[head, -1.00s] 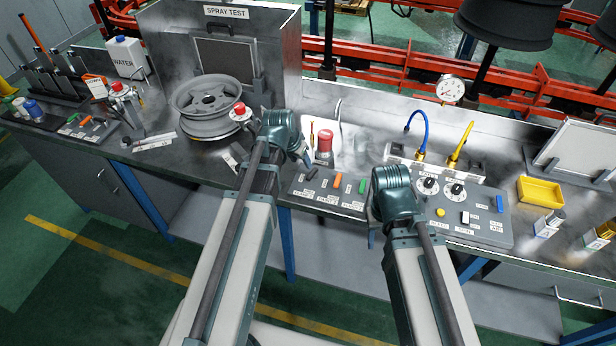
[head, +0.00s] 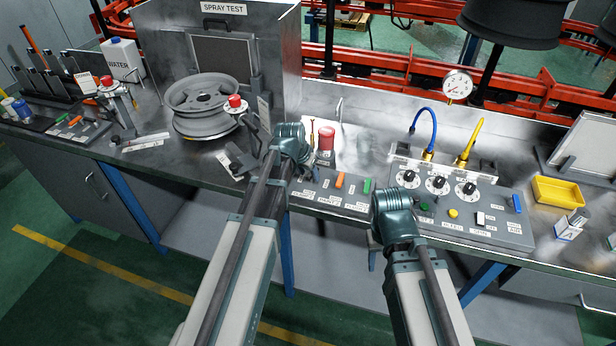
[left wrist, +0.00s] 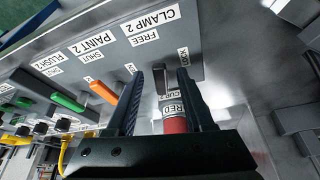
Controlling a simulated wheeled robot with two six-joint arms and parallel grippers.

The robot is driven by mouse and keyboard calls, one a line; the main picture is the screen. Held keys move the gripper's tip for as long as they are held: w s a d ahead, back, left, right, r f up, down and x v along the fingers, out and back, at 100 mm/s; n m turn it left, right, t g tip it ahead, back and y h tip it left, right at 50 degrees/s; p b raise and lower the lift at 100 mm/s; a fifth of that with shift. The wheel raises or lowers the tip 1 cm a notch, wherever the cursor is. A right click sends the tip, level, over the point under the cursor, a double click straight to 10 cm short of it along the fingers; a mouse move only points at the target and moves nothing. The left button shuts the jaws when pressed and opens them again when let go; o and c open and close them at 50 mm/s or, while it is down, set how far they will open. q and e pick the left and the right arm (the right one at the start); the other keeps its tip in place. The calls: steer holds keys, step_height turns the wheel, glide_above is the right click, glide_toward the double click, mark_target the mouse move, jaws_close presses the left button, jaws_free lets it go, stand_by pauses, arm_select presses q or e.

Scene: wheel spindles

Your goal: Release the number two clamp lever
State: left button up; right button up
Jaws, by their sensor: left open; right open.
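The number two clamp lever (left wrist: 160,80) is dark grey and stands on the grey control panel (left wrist: 225,70), by the CLAMP 2, FREE and LOCK labels. I cannot tell which label it is set to. My left gripper (left wrist: 157,88) is open, with one black finger on each side of the lever; I see no clear contact. In the head view, the left gripper (head: 300,165) is over the left end of that panel, and its wrist hides part of the lever's area. My right gripper (head: 395,215) hangs in front of the dial panel, its fingers hidden behind its wrist.
An orange lever (left wrist: 104,91) and a green lever (left wrist: 67,102) stand beside the clamp lever. A red-topped cup (head: 326,138) stands behind the panel. A wheel (head: 203,105) sits to the left. The dial panel (head: 500,232) lies to the right, below blue and yellow hoses.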

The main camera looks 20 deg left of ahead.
arm_select(q)
steer(key=shift+c, duration=0.3)
jaws_close()
steer(key=shift+s+d+n+y, duration=0.1)
steer(key=shift+d+n+y, duration=0.2)
steer(key=shift+n, duration=0.45)
steer(key=shift+d+n+y, duration=0.3)
steer(key=shift+n, duration=0.45)
steer(key=shift+o, duration=0.3)
jaws_free()
steer(key=shift+r, duration=0.1)
